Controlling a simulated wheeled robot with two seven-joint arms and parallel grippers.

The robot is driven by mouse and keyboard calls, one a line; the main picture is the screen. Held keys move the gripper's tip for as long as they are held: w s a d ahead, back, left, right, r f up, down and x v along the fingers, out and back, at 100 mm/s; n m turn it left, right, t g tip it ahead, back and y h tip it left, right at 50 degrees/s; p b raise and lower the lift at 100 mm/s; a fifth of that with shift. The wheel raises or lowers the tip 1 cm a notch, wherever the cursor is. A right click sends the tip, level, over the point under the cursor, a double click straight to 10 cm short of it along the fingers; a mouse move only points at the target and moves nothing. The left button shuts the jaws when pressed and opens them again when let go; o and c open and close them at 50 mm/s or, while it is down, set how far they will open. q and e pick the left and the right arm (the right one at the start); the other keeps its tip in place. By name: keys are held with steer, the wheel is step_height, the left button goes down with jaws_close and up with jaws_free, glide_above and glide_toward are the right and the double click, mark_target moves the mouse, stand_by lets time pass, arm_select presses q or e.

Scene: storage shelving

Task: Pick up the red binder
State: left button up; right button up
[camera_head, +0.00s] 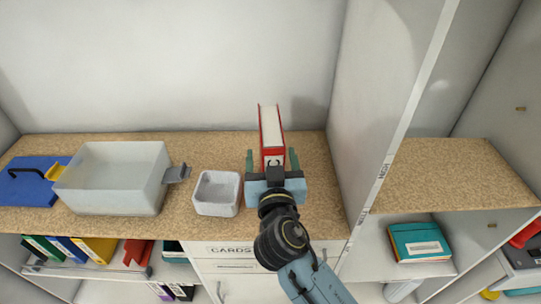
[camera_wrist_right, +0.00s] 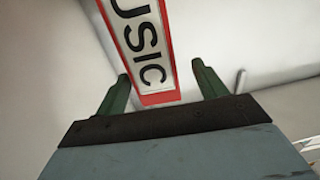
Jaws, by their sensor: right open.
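The red binder (camera_head: 271,131) stands upright on the speckled shelf top (camera_head: 310,170) in the head view, its white page edges facing up. In the right wrist view the binder (camera_wrist_right: 142,45) shows its spine with a white label, reading "USIC" in the visible part. My right gripper (camera_head: 272,158) is open in front of the binder, one finger to each side of the spine. In the right wrist view the green fingers of the gripper (camera_wrist_right: 160,82) show gaps to the binder. Its lower part is hidden by the gripper in the head view. My left gripper is not in view.
A small white box (camera_head: 217,193) and a large grey bin (camera_head: 113,180) with clips stand left of the binder. A blue case (camera_head: 27,184) lies at the far left. A tall white partition (camera_head: 385,100) rises close on the right. The back wall is behind.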

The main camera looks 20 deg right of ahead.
mark_target(271, 139)
steer(key=w, duration=0.1)
steer(key=w+d+r+p, duration=0.1)
steer(key=w+p, duration=0.1)
steer(key=w, duration=0.1)
steer(key=shift+w+d+r, duration=0.1)
steer(key=shift+d+r, duration=0.1)
steer(key=shift+w+d+f, duration=0.1)
steer(key=shift+w, duration=0.35)
jaws_close()
